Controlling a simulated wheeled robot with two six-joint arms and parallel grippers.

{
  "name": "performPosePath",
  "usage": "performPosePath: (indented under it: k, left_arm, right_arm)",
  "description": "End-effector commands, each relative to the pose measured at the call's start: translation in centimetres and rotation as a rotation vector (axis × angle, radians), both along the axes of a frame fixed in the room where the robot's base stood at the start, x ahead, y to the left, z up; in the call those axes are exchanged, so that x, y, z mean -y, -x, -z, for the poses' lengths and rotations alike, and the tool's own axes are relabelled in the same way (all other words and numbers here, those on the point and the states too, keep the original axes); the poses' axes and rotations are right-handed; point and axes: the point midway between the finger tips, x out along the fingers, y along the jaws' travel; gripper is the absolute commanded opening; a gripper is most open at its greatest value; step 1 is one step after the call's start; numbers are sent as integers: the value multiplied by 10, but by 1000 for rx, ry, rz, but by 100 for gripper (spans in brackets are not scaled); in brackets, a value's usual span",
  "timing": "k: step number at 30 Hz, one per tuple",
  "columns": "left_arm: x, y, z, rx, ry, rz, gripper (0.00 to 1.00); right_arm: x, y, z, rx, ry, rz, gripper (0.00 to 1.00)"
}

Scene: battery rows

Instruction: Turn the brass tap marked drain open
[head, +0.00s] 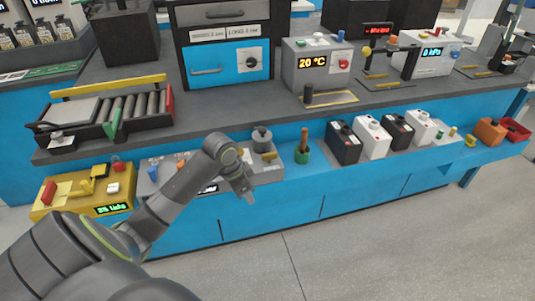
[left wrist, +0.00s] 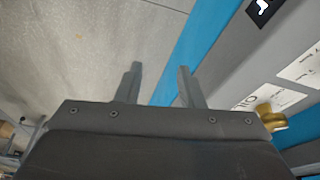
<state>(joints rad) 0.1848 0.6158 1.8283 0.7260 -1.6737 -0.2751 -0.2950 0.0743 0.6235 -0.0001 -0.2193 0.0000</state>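A small brass tap (head: 269,156) shows on the grey front unit in the head view, just right of my left gripper (head: 247,190). A brass piece (left wrist: 272,117), which looks like this tap, shows at the right edge of the left wrist view beside white labels (left wrist: 272,97). I cannot read a drain marking. My left gripper also shows in the left wrist view (left wrist: 160,82). Its two fingers stand apart with nothing between them, over the floor and the blue bench front. The tap lies to the right of the fingers and is not touched. My right gripper is out of view.
The grey unit (head: 150,172) carries a small grey pot (head: 262,138). A yellow unit (head: 75,190) stands to its left. The floor (head: 370,240) in front is clear.

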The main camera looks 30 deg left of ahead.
Motion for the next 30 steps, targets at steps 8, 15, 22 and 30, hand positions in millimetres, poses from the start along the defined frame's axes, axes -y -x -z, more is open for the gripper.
performPosePath:
  k: [8, 15, 22, 30]
  left_arm:
    - [-32, -55, -96, 23, 18, 117, 35]
    - [-55, -81, -184, 62, 61, 194, 35]
    - [-57, -87, -199, 73, 80, 215, 35]
    - [-44, -100, -152, 70, 83, 216, 35]
  right_arm:
    - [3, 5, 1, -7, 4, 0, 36]
    - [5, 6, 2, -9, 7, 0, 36]
    - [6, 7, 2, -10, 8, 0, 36]
    - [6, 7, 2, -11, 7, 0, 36]
